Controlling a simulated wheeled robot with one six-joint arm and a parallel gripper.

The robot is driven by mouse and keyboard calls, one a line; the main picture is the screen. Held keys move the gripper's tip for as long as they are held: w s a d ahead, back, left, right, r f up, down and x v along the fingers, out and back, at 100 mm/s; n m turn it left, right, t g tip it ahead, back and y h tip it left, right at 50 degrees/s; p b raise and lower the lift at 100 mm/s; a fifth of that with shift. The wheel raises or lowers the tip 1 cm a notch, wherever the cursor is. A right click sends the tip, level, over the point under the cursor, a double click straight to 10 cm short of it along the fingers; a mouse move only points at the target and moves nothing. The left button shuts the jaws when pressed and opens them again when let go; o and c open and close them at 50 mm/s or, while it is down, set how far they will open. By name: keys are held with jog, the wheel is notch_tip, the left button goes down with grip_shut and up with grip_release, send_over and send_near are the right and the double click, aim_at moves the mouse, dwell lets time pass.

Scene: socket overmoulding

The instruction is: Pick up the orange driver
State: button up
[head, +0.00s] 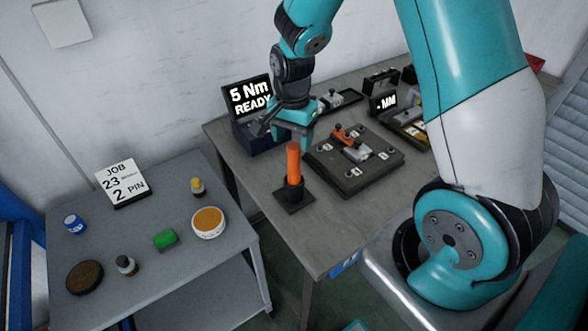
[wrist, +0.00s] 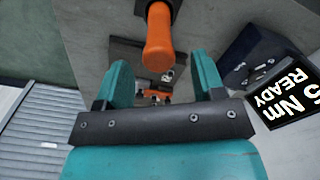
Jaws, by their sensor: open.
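The orange driver (head: 293,163) stands upright in a dark holder with a square base (head: 294,196), near the front left part of the workbench. In the wrist view the driver's orange handle (wrist: 158,40) points toward the camera, just beyond and between the fingertips. My gripper (head: 292,132) is open and empty. In the head view it is just above and beside the top of the handle; I cannot tell whether they touch. In the wrist view its two teal fingers (wrist: 158,78) are spread apart.
A "5 Nm READY" display (head: 250,98) on a dark box stands behind the gripper. A dark fixture plate (head: 352,160) with orange and grey parts lies right of the driver.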

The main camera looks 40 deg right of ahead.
aim_at(294, 145)
jog(key=shift+s+d+f+p, duration=0.1)
jog(key=shift+f+p, duration=0.4)
jog(key=shift+f, duration=0.85)
jog(key=shift+d+f+p, duration=0.1)
jog(key=shift+f+p, duration=0.35)
jog(key=shift+f, duration=0.9)
jog(key=shift+c, duration=0.4)
grip_shut()
